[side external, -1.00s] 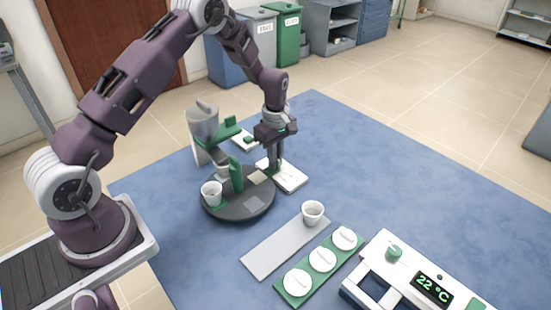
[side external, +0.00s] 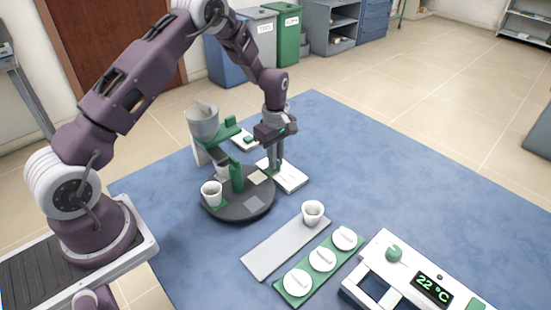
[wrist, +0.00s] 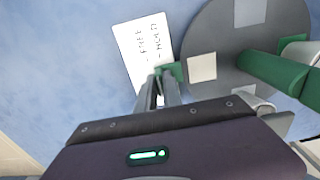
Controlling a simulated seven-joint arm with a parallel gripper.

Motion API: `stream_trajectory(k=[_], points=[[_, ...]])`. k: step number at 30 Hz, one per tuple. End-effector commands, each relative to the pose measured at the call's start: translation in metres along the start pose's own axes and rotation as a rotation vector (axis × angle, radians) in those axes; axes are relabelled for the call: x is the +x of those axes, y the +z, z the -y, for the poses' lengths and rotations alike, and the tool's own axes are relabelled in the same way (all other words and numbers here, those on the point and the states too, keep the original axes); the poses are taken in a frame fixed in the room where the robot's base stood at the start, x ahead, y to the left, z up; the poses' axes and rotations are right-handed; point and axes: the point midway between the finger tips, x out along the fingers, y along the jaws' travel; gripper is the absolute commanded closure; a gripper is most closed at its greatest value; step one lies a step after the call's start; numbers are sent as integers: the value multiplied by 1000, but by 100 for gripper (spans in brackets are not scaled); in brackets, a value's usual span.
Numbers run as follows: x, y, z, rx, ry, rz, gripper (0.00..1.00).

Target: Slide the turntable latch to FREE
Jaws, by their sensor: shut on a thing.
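The dark round turntable (side external: 245,205) stands on the blue mat and carries white cups and a green post. Beside it lies a white latch plate (side external: 291,177). In the wrist view, the plate (wrist: 135,35) bears the words FREE and HOLD, each with a short mark. A green latch piece (wrist: 173,71) shows between the plate and the turntable's rim (wrist: 203,45), on the HOLD side. My gripper (side external: 274,170) points down at the plate. Its fingers (wrist: 158,82) are shut on the latch and hide part of it, so its exact setting is unclear.
A cup (side external: 313,212) stands on a grey strip in front. A green strip (side external: 331,262) with white lids and a 22 °C unit (side external: 432,289) are further forward. The mat right of the plate is clear.

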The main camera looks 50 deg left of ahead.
Motion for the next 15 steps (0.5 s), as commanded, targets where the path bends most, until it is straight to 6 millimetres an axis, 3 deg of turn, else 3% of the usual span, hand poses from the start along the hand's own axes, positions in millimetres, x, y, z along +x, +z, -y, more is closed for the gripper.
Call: stream_trajectory(k=[15], points=[[-1, 0, -5, 1, 4, -1, 100]])
